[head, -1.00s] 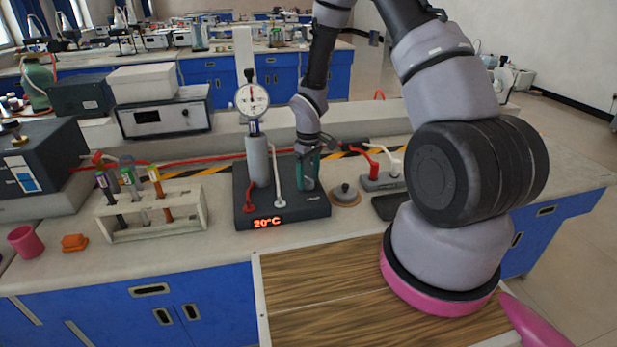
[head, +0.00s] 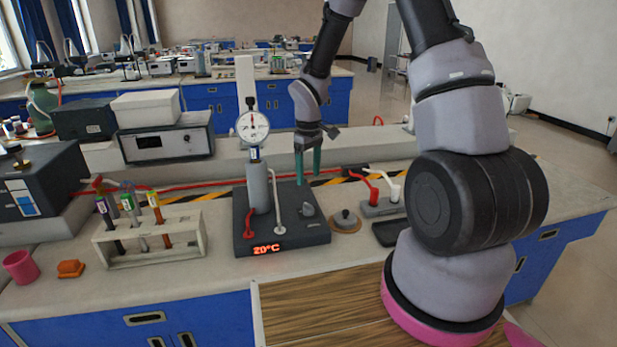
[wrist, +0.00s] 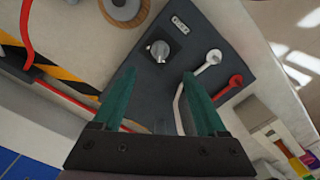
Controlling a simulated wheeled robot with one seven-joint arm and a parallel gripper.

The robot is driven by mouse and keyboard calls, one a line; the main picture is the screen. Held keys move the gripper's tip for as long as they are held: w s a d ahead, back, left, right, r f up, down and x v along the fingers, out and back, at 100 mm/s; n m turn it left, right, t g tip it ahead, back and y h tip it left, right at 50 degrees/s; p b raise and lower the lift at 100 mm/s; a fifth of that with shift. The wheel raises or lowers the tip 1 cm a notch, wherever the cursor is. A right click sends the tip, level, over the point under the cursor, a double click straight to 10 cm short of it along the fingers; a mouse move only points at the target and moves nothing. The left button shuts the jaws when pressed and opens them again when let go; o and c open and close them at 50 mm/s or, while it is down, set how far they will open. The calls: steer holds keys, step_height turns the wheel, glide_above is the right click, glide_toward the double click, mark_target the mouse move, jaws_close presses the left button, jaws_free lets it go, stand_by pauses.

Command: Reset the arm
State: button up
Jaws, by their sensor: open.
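My gripper (head: 308,165) has green fingers pointing down and hangs in the air above the right part of the dark apparatus base (head: 283,239). In the wrist view my gripper (wrist: 158,95) is open and nothing is between its fingers. The base has a grey knob (head: 307,209), which also shows in the wrist view (wrist: 160,50), apart from the fingers. Its front display (head: 267,249) reads 20°C. A grey cylinder with a round dial gauge (head: 253,126) stands on the base's left part.
A test-tube rack (head: 150,245) stands left of the base. A lidded round piece (head: 345,220) and a small device with red and white leads (head: 380,207) are to the right. A pink cup (head: 20,267) and orange block (head: 71,268) sit at far left.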

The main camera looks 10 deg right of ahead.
steer(key=s+d+r+m+t, duration=0.2)
steer(key=s+r+m, duration=0.1)
steer(key=r, duration=0.8)
steer(key=s+d+r+m+t, duration=0.1)
steer(key=s+d+r+m, duration=0.2)
steer(key=r, duration=0.7)
steer(key=s+r+m+t+y, duration=0.2)
steer(key=s+r+m+t, duration=0.2)
steer(key=s+r, duration=0.8)
steer(key=shift+s+d+r+m, duration=0.15)
steer(key=shift+s+d+m, duration=0.35)
steer(key=shift+s, duration=1.75)
steer(key=shift+a, duration=0.1)
